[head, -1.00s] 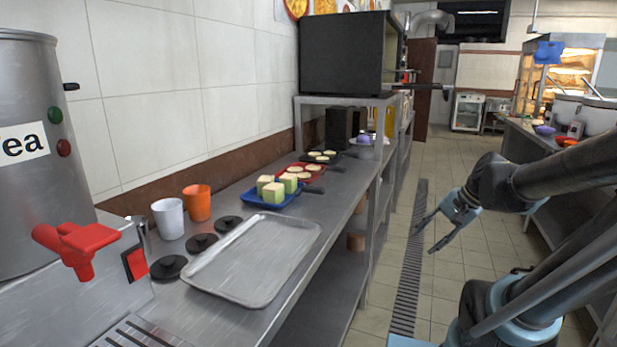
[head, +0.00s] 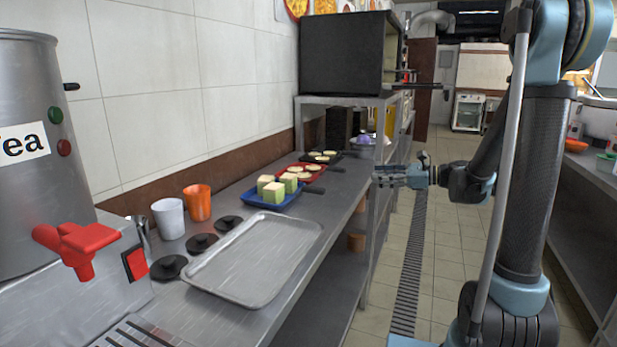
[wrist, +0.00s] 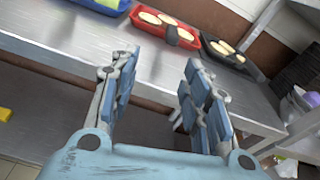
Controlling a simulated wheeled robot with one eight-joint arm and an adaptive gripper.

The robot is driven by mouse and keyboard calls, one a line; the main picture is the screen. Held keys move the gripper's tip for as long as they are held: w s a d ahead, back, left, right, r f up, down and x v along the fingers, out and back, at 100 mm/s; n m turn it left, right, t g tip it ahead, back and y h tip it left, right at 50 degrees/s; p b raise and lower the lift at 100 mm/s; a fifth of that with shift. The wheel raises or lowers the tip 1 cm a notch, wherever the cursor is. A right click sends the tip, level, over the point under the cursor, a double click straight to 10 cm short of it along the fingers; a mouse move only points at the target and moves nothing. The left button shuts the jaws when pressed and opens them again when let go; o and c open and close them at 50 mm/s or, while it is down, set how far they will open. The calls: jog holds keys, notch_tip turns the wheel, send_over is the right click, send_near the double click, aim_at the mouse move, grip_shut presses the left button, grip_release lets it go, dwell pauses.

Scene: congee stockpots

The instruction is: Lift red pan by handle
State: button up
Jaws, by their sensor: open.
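The red pan (head: 317,175) lies on the metal counter between a blue pan and a black pan, with pale round pieces in it. In the wrist view the red pan (wrist: 141,33) is at the top, beyond the fingertips. Its dark handle (wrist: 184,37) points toward my gripper. My gripper (head: 380,176) is to the right of the pans, by the counter's aisle side. In the wrist view my gripper (wrist: 158,78) is open and empty, with its fingers apart from the handle.
The blue pan (head: 252,197) holds green-sided blocks, and the black pan (head: 336,156) lies behind. A shelf post (head: 378,190) stands at the counter edge near my gripper. A silver tray (head: 240,290) and cups are nearer. The aisle floor (head: 440,240) is free.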

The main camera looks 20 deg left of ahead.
jog(key=w+a+m+y, duration=0.1)
jog(key=w+m+y, duration=0.1)
send_near(332, 167)
jog(key=a, duration=0.1)
jog(key=w+a, duration=0.1)
jog(key=a, duration=0.3)
jog(key=shift+w+a+r, duration=0.15)
jog(key=shift+w+r, duration=0.1)
jog(key=shift+r, duration=0.05)
jog(key=shift+a+f, duration=0.15)
jog(key=shift+a, duration=1.15)
jog(key=shift+a+f, duration=0.15)
jog(key=shift+a, duration=1.15)
grip_shut()
